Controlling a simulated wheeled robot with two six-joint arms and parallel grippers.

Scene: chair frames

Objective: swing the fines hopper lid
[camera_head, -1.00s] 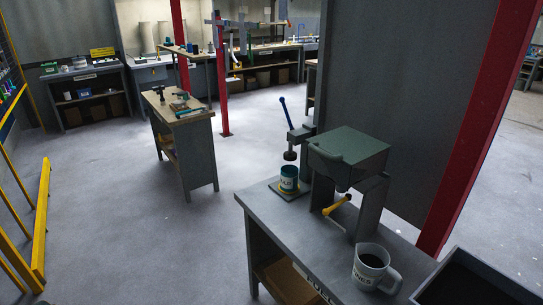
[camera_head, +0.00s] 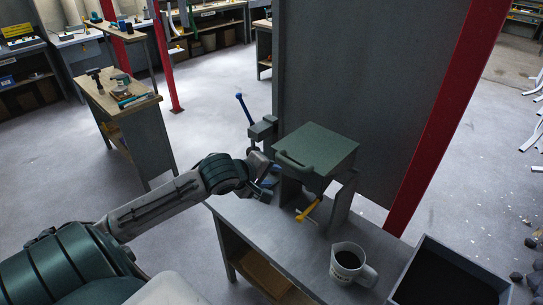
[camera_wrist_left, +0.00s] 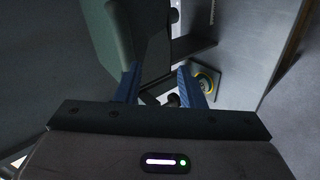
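The fines hopper (camera_head: 330,170) stands on the grey bench, and its flat green lid (camera_head: 318,146) lies shut on top. A dark bar handle (camera_head: 295,162) runs along the lid's front-left edge. My left gripper (camera_head: 268,182) is just left of the hopper, a little below the handle. In the left wrist view, its two blue fingers (camera_wrist_left: 160,84) are spread apart, and a dark green-grey body, likely the hopper (camera_wrist_left: 140,35), fills the space beyond the left finger. I see nothing held. My right gripper is out of view.
A yellow lever (camera_head: 308,211) sticks out below the hopper. A mug (camera_head: 346,262) and a dark-filled bin (camera_head: 408,278) are at the near right. A blue-handled press (camera_head: 262,130) stands behind.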

